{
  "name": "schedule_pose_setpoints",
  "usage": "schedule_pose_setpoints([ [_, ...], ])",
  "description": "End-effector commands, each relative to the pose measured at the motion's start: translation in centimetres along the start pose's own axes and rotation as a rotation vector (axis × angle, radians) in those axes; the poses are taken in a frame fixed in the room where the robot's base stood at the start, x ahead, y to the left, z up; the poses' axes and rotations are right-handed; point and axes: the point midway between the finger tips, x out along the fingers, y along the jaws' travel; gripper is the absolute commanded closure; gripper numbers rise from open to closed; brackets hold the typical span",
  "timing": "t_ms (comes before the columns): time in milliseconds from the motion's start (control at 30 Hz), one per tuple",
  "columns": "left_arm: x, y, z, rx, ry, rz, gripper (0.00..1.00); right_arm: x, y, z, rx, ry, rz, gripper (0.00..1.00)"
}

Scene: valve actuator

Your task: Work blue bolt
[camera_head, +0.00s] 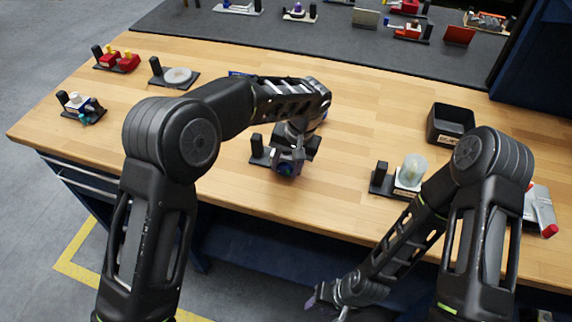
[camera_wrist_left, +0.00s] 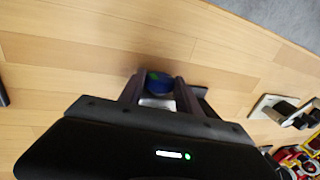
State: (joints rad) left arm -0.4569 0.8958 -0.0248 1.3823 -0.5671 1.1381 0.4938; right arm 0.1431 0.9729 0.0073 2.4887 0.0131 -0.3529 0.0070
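The blue bolt (camera_wrist_left: 158,82), with a round blue top and a pale part beneath it, sits between the two fingers of my left gripper (camera_wrist_left: 160,90) in the left wrist view. The fingers lie close along both sides; I cannot tell whether they press on it. In the head view my left gripper (camera_head: 288,168) points down over a dark fixture (camera_head: 260,155) near the table's front edge, and a blue patch shows between its fingers. My right gripper (camera_head: 328,304) hangs in front of the table, low in the picture, with its fingers apart and nothing visible between them.
On the wooden table (camera_head: 370,110) stand a black bin (camera_head: 450,123), a fixture with a pale translucent cylinder (camera_head: 411,172), a round white part (camera_head: 178,76), red parts (camera_head: 128,62) and a small fixture (camera_head: 80,104). The table's middle is mostly clear.

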Motion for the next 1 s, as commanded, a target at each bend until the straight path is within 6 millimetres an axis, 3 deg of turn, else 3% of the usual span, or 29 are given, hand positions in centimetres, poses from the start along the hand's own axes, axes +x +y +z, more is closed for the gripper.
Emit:
schedule_pose_setpoints([
  [467,0.0,0.0,0.0,0.0,0.0,0.0,1.0,0.0,0.0,0.0,0.0,0.0,0.0,0.64],
  [633,0.2,-0.2,0.0,-0.005,-0.002,0.047,1.0,0.5,0.1,0.0,-0.001,0.001,-0.001,0.64],
  [1000,0.2,-0.7,0.0,-0.002,0.001,0.371,1.0,2.0,0.5,-0.3,-0.005,0.007,-0.007,0.64],
])
